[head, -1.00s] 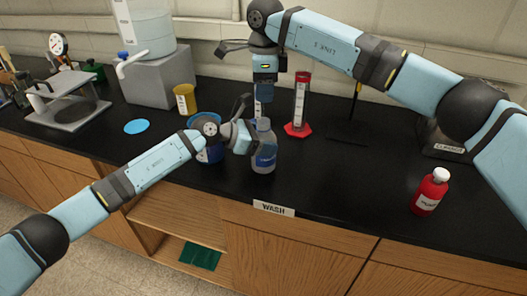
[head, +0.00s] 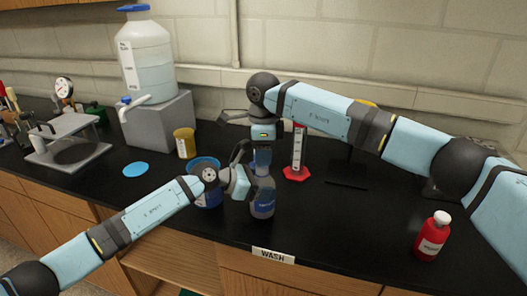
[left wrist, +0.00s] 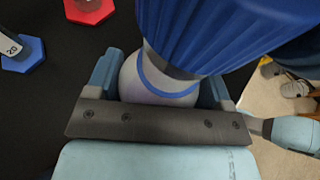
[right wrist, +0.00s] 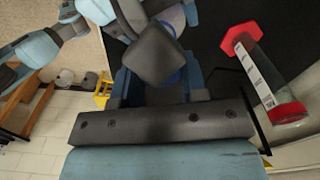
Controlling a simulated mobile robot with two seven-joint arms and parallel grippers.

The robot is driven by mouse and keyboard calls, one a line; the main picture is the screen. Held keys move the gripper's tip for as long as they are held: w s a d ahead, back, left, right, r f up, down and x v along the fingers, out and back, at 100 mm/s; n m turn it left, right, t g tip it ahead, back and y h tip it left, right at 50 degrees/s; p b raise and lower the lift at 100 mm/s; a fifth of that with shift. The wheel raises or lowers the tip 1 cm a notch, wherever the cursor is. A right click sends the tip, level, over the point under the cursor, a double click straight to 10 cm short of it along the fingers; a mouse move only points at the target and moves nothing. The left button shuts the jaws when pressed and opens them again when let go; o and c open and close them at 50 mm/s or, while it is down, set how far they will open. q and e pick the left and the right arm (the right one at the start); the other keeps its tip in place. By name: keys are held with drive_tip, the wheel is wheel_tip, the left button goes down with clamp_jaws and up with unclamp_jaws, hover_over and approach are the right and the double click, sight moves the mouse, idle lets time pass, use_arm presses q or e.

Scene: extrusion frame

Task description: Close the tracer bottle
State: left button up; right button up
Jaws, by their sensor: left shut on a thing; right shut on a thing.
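The tracer bottle (head: 262,203), clear with a blue label, stands upright near the counter's front edge. My left gripper (head: 245,183) is shut on it from the left; its shoulder (left wrist: 150,88) shows between the fingers in the left wrist view. My right gripper (head: 262,162) is directly above the bottle, pointing down, shut on a blue ribbed cap (left wrist: 230,40). The cap looms large over the neck in the left wrist view. In the right wrist view a dark part of my left arm hides most of it. I cannot tell whether the cap touches the neck.
A blue tub (head: 205,170) stands just left of the bottle, close behind my left gripper. A cylinder with a red base (head: 297,172) stands behind right. A red bottle (head: 432,236) stands at far right. The counter (head: 330,220) between is clear.

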drive_tip(key=shift+f, duration=0.1)
drive_tip(key=shift+f, duration=0.8)
drive_tip(key=shift+f, duration=0.25)
drive_tip(key=shift+s+f, duration=0.1)
drive_tip(key=shift+f, duration=0.4)
drive_tip(key=shift+f, duration=0.25)
drive_tip(key=shift+s, duration=0.1)
idle(0.3)
drive_tip(key=shift+a+r, duration=0.2)
drive_tip(key=shift+r, duration=0.15)
